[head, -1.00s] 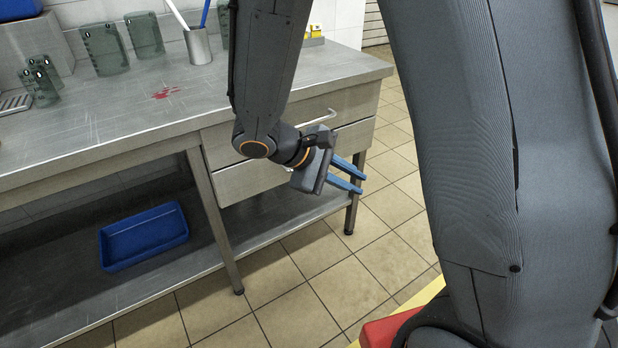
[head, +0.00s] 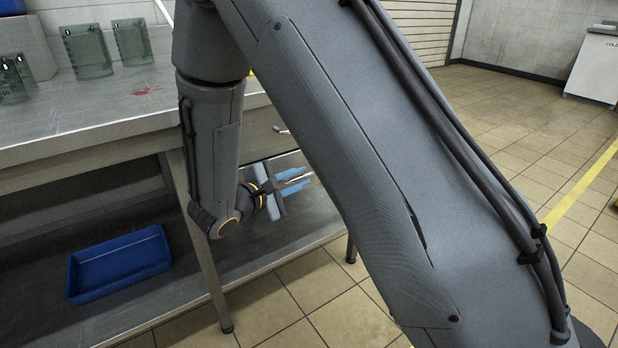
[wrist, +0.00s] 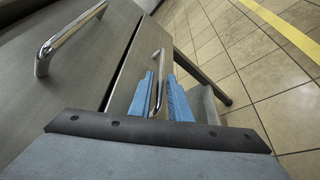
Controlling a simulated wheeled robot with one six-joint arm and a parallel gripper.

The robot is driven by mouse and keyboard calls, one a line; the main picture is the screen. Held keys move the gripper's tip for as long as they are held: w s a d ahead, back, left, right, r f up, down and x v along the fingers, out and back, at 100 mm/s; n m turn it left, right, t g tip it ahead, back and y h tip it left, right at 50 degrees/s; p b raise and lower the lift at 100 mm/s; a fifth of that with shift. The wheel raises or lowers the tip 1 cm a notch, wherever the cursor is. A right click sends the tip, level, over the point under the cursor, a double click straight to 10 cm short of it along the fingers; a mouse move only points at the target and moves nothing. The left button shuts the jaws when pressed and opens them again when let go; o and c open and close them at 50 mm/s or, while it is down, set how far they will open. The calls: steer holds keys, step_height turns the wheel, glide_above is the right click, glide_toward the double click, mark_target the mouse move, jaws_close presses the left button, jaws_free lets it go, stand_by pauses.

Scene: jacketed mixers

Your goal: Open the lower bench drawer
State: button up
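The lower bench drawer shows in the wrist view as a grey metal front (wrist: 137,62) with a bright bar handle (wrist: 158,75). It looks shut, with its front about level with the upper drawer. My gripper (wrist: 162,80) is open, with its two blue fingers on either side of the lower handle. I see a narrow gap and cannot tell whether either finger touches the bar. In the head view my gripper (head: 293,180) is at the drawers under the benchtop, and my arm hides most of the drawer fronts.
The upper drawer's handle (wrist: 67,38) is left of my gripper in the wrist view. The steel bench (head: 95,132) has a lower shelf holding a blue tray (head: 118,264). Green containers (head: 88,52) stand on top. Tiled floor (head: 290,305) in front is free.

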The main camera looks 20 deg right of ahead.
mark_target(305, 175)
steer(key=shift+b+x, duration=0.4)
steer(key=shift+x, duration=1.8)
steer(key=shift+c, duration=0.3)
jaws_close()
